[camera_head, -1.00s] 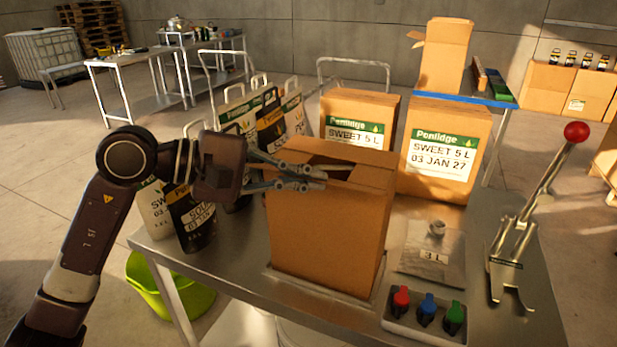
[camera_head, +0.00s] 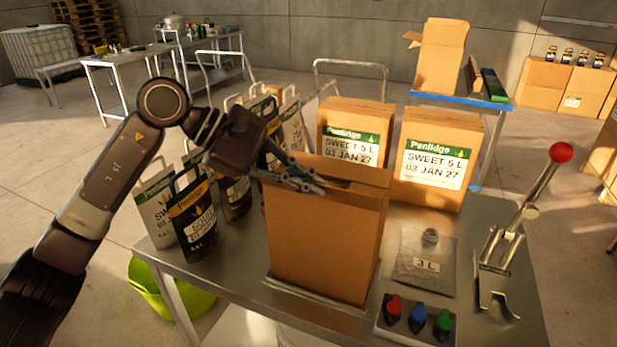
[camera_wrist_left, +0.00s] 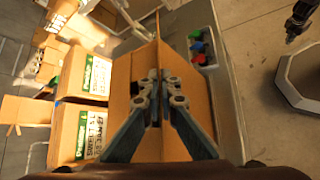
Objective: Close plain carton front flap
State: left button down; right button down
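The plain brown carton (camera_head: 322,245) stands upright on the metal table, with no label on its visible faces. A top panel (camera_head: 345,170) spans its upper side, with a narrow dark gap near the gripper. My left gripper (camera_head: 314,187) lies over the carton's top front edge, fingers pointing right. In the left wrist view the fingertips (camera_wrist_left: 157,80) are together over the carton's top, near a thin upright cardboard edge (camera_wrist_left: 158,25). I see nothing clearly held between them. A dark part at the wrist view's top right looks like my right gripper (camera_wrist_left: 298,22); its fingers are unclear.
Two labelled cartons (camera_head: 436,160) stand behind. Several pouches (camera_head: 193,222) stand left of the carton. A 3 L pouch (camera_head: 425,262), a tray with coloured knobs (camera_head: 415,325) and a red-knobbed lever press (camera_head: 525,215) are to the right. A green tub (camera_head: 150,285) is below.

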pick_arm(q)
jog(key=shift+w+d+r+n+g+p, duration=0.1)
jog(key=shift+w+r+n+g+p, duration=0.2)
jog(key=shift+g+p, duration=0.15)
jog(key=shift+f, duration=0.1)
jog(key=c, duration=2.2)
grip_release()
jog(key=v, duration=1.2)
jog(key=shift+r, duration=0.2)
jog(key=shift+d, duration=0.2)
